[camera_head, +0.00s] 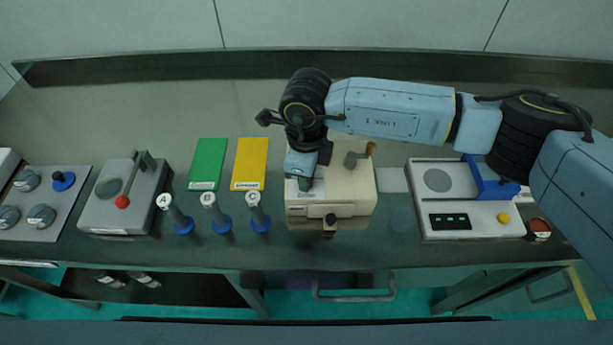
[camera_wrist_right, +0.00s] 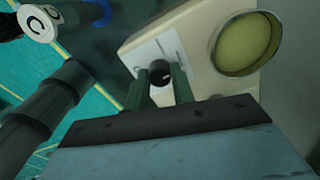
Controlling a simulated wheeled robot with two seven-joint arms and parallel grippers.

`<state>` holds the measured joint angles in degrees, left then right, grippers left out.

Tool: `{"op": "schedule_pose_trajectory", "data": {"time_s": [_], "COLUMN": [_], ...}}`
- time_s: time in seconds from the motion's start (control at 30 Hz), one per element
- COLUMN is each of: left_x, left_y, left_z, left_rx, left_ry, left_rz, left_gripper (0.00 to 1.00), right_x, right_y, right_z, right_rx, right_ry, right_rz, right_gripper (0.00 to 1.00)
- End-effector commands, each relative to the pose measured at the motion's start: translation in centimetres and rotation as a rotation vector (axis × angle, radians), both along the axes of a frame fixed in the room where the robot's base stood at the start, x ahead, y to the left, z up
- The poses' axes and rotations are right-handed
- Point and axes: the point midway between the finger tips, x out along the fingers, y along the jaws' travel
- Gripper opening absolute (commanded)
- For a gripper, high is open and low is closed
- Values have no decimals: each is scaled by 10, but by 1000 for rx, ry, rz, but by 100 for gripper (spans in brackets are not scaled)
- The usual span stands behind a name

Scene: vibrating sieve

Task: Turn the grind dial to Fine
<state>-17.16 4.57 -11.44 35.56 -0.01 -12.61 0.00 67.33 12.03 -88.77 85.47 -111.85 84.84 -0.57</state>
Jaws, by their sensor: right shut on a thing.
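The grinder is a cream box (camera_head: 350,192) in the middle of the bench in the head view. It also shows in the right wrist view (camera_wrist_right: 130,48), with a round yellowish opening on its top. The grind dial, a small black knob (camera_wrist_right: 160,71) with a light pointer mark, sits on a white plate (camera_wrist_right: 178,45) on the grinder. My right gripper (camera_head: 304,184) points down over the grinder's left part and hides the dial in the head view. In the right wrist view its green fingers (camera_wrist_right: 161,82) are shut on the dial from both sides. The plate's lettering cannot be read.
Several lettered handles with blue collars (camera_head: 222,224) stand left of the grinder. Green (camera_head: 208,163) and yellow (camera_head: 250,163) mats lie behind them. A grey box with a red knob (camera_head: 121,202) is farther left. A white device with a blue part (camera_head: 465,236) stands at right.

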Motion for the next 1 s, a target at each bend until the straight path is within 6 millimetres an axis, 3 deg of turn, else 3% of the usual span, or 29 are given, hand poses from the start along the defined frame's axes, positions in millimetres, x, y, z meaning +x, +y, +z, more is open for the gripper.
{"op": "schedule_pose_trajectory", "data": {"time_s": [0.5,1.0], "left_x": [0,0], "left_y": [0,0], "left_z": [-29,-46], "left_rx": [0,-1], "left_ry": [0,0], "left_rz": [0,0], "left_gripper": [36,36], "right_x": [1,1], "right_y": [0,0], "right_z": [-1,1], "right_rx": [1,2], "right_ry": [-3,-2], "right_rz": [-492,-903], "right_gripper": [2,2]}}
